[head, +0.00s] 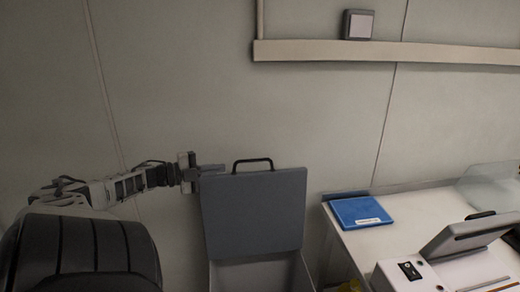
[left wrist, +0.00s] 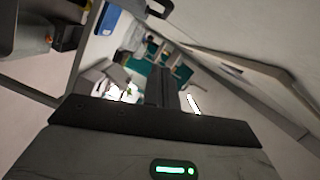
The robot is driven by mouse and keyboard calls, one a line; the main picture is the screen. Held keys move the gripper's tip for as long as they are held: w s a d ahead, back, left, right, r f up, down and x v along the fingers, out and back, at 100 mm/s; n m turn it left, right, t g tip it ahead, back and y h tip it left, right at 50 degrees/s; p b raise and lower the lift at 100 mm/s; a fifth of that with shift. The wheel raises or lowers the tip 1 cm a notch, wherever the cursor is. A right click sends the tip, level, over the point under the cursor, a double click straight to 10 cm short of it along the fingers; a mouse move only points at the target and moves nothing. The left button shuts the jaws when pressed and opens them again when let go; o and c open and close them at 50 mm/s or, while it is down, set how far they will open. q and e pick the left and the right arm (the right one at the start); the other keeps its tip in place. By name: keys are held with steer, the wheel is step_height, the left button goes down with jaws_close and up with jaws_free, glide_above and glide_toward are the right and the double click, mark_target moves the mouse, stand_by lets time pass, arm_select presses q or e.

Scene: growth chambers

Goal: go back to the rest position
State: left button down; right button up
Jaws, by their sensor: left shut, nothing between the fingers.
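My left gripper (head: 212,168) is at the end of my left arm, which comes in from the left of the head view. It is shut and empty. Its fingers are at the top left corner of a raised grey lid (head: 254,212) with a black handle (head: 252,162). I cannot tell whether they touch it. In the left wrist view the shut gripper (left wrist: 162,80) points away from the camera. My right gripper is not in view.
The lid stands up from a pale bin (head: 262,275). To the right, a white table (head: 355,243) holds a blue folder-like item (head: 360,212) and a device with a tilted grey panel (head: 470,236). A wall rail (head: 390,52) carries a small square box (head: 358,25). The wall is close behind.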

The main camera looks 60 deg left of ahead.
arm_select(q)
steer(key=d+f+n+g+y, duration=0.55)
steer(key=d+f+n, duration=0.45)
steer(key=d+f, duration=1)
steer(key=s+d+n+g, duration=0.3)
steer(key=s+d+g, duration=0.1)
steer(key=d, duration=1)
steer(key=s+d+r+n+g+h, duration=0.1)
steer(key=s+d+r+g, duration=0.1)
steer(key=s+d+r, duration=0.3)
steer(key=s+d+r+n+g+h, duration=0.1)
steer(key=s+d+r+g, duration=0.15)
steer(key=d, duration=0.45)
steer(key=w+d+f+t+h, duration=0.1)
steer(key=w+d+f+t, duration=0.1)
steer(key=f, duration=0.3)
steer(key=w+d+f+t+h, duration=0.1)
steer(key=w+d+f+t, duration=0.2)
steer(key=f+t, duration=0.2)
steer(key=shift+w+m, duration=0.3)
steer(key=shift+w, duration=0.05)
